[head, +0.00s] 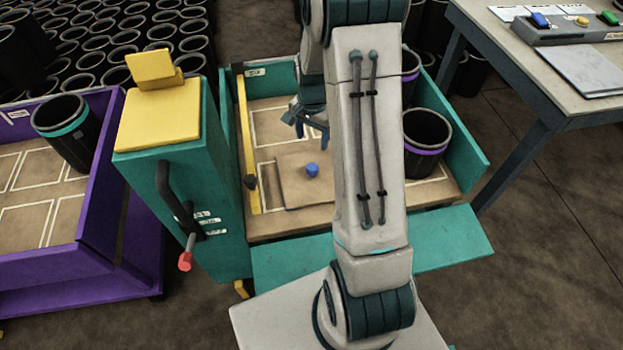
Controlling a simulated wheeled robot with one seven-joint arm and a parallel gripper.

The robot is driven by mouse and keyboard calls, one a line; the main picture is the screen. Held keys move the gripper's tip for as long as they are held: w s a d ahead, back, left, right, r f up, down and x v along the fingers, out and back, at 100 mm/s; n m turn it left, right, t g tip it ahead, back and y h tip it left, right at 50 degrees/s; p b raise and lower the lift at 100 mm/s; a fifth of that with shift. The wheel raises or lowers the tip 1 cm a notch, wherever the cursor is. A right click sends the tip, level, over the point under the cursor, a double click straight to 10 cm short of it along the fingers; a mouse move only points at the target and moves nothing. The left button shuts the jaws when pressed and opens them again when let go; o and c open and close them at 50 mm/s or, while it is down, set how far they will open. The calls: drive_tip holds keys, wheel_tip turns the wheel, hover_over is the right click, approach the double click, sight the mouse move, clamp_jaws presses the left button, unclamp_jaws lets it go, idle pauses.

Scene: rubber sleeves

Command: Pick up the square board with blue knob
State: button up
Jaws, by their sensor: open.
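The square board (297,191) is a flat brown panel lying on the floor of the teal cart (463,150). Its blue knob (312,170) stands up from it, and my arm hides the board's right part. My gripper (312,133) is open and empty, above and slightly behind the knob in the picture, apart from it. My arm link partly covers the gripper's right side.
A black sleeve with a purple band (426,140) stands at the cart's right side, with another behind it. A yellow bar (247,150) runs along the left. A purple cart (95,215) stands left, a table (570,95) right. Many black sleeves fill the back left.

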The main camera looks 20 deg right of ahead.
sight(312, 167)
wheel_tip(312, 167, down, 9)
drive_tip(key=shift+r+b, duration=0.15)
drive_tip(key=shift+b, duration=0.55)
wheel_tip(312, 167, down, 5)
drive_tip(key=shift+s+f+b, duration=0.1)
drive_tip(key=shift+s+b, duration=0.05)
drive_tip(key=shift+b, duration=0.4)
clamp_jaws()
